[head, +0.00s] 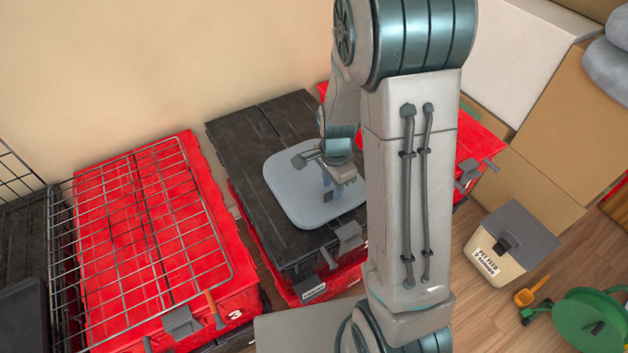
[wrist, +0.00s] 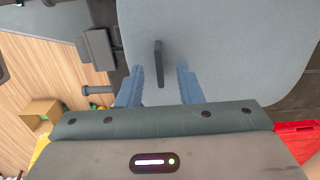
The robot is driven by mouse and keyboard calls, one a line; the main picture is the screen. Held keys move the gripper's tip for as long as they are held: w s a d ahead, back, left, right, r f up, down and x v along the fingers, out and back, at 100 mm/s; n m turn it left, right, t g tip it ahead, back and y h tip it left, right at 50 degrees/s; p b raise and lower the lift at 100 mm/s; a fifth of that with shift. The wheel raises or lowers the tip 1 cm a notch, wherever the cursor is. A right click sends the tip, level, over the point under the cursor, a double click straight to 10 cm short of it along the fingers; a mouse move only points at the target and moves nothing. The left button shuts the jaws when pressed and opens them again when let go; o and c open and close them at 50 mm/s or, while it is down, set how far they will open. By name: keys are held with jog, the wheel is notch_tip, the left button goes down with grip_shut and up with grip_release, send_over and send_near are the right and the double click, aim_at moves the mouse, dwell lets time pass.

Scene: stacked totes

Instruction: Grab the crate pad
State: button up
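The crate pad (head: 290,183) is a light blue-grey rounded sheet lying flat on the black tote lid (head: 268,124). It fills much of the wrist view (wrist: 235,45). A small dark upright tab (wrist: 159,62) stands on the pad. My gripper (head: 329,190) is over the pad's right part in the head view, pointing down. In the wrist view my gripper (wrist: 157,78) has its two blue fingers apart, one on each side of the tab, with visible gaps. Whether the fingertips touch the pad cannot be told. My arm hides the pad's right edge in the head view.
A red tote (head: 235,285) with a wire panel (head: 150,225) on top stands at left. Another red tote (head: 470,150) is partly behind my arm. A pet food bin (head: 505,245), an orange scoop (head: 532,291) and a green reel (head: 590,318) stand on the wood floor at right.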

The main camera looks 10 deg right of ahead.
notch_tip(320, 180, down, 3)
jog(key=shift+r, duration=0.1)
grip_shut()
jog(key=shift+r, duration=0.15)
